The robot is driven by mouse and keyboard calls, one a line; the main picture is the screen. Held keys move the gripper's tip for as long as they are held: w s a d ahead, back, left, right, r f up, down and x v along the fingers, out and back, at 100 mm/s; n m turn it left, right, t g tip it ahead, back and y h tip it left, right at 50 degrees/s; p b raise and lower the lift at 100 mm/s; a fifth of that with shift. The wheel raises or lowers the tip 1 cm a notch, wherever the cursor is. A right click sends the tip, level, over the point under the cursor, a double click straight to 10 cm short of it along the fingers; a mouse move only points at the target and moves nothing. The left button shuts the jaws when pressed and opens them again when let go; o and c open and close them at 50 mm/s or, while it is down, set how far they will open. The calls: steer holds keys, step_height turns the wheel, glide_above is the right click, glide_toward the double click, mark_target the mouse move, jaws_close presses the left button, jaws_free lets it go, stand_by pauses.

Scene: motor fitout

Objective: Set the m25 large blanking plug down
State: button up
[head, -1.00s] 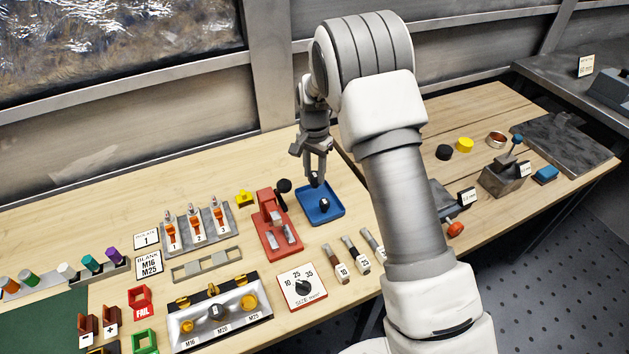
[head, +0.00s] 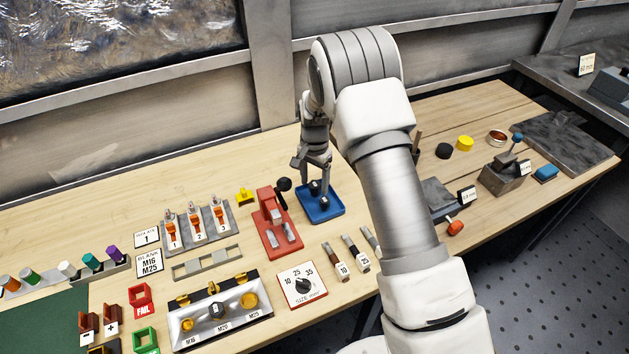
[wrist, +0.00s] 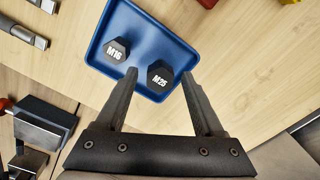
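The M25 large blanking plug (wrist: 160,75) is a dark hexagonal plug with a white M25 label. It sits upright in the blue tray (wrist: 98,58), near one edge. It also shows in the head view (head: 314,187). My gripper (wrist: 160,73) is open around it, with a gap between the plug and each finger. In the head view my gripper (head: 320,179) is low over the back of the blue tray (head: 335,212). A dark M16 plug (wrist: 117,50) stands beside the M25 plug in the tray, outside my fingers.
A red press-like tool (head: 276,232) stands left of the tray. Labelled tools (head: 354,253) lie in front of it. A metal plate with M16, M20 and M25 places (head: 216,312) and a size dial (head: 302,286) are nearer. Bare wood lies behind the tray.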

step_height(320, 180, up, 13)
step_height(320, 180, up, 8)
steer(key=n+t, duration=0.1)
glide_above(315, 184)
steer(key=s+d, duration=0.3)
steer(key=s, duration=0.2)
steer(key=s+d+r+n+t, duration=0.15)
steer(key=s+d+r, duration=0.25)
steer(key=s+r, duration=0.4)
steer(key=s+d+r+n+t, duration=0.1)
steer(key=s+d+n, duration=0.1)
steer(key=s, duration=0.7)
steer(key=s+d+r+n+t, duration=0.1)
steer(key=s+d+n+t, duration=0.1)
steer(key=s, duration=0.8)
steer(key=shift+s+d+n, duration=0.15)
steer(key=shift+d+n, duration=0.1)
steer(key=shift+n, duration=0.2)
